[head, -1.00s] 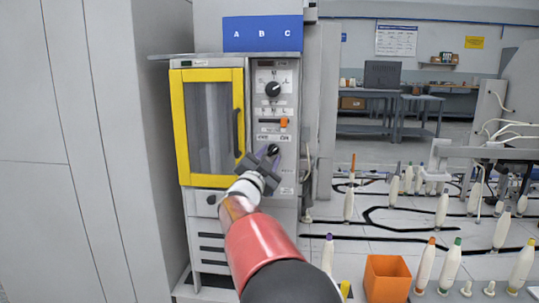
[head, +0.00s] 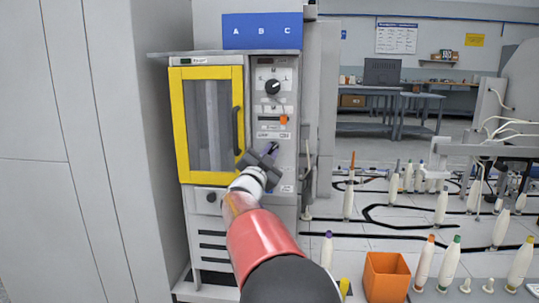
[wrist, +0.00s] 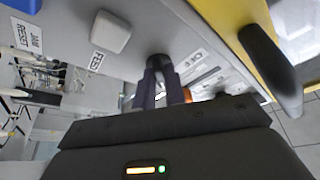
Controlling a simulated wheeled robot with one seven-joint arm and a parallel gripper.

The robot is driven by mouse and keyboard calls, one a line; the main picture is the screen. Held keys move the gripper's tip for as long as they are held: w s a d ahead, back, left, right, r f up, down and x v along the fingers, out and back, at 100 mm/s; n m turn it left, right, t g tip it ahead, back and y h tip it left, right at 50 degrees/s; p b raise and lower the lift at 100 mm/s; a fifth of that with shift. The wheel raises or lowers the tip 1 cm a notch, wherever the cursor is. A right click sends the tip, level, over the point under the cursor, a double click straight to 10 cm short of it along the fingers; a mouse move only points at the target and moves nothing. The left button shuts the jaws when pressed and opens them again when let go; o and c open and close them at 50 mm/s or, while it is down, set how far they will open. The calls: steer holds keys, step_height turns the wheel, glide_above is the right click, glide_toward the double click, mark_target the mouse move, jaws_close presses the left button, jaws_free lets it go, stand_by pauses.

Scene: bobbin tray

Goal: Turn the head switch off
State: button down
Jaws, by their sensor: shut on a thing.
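The head switch appears to be a small dark knob low on the grey control panel (head: 287,170), right of the yellow-framed door (head: 240,140). In the head view my gripper (head: 270,152) covers most of it. In the wrist view the switch (wrist: 160,61) shows as a dark round end between my two purplish fingertips, which are shut on it.
Above are an orange slider (head: 284,120) and a larger black knob (head: 273,87). The black door handle (head: 236,130) is close left of my gripper. The wrist view shows a pale button (wrist: 111,33) near the switch. An orange bin (head: 386,277) and several bobbins stand at right.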

steer(key=shift+n, duration=0.3)
steer(key=n+y, duration=0.1)
steer(key=n+t+y+b, duration=0.1)
steer(key=n, duration=0.1)
steer(key=shift+d+f+n, duration=0.2)
steer(key=shift+n, duration=0.1)
steer(key=shift+d+r+n+g+y+b, duration=0.15)
steer(key=shift+n+y+b, duration=1.05)
steer(key=shift+n, duration=1.8)
steer(key=shift+d+f+n+g+y+b, duration=0.15)
steer(key=shift+n+y+b, duration=0.45)
steer(key=shift+n+y, duration=1.8)
steer(key=shift+d+r+n+y+b, duration=0.15)
steer(key=shift+n+y+b, duration=0.75)
steer(key=shift+n, duration=3.1)
steer(key=c, duration=1.5)
jaws_free()
steer(key=shift+o, duration=0.2)
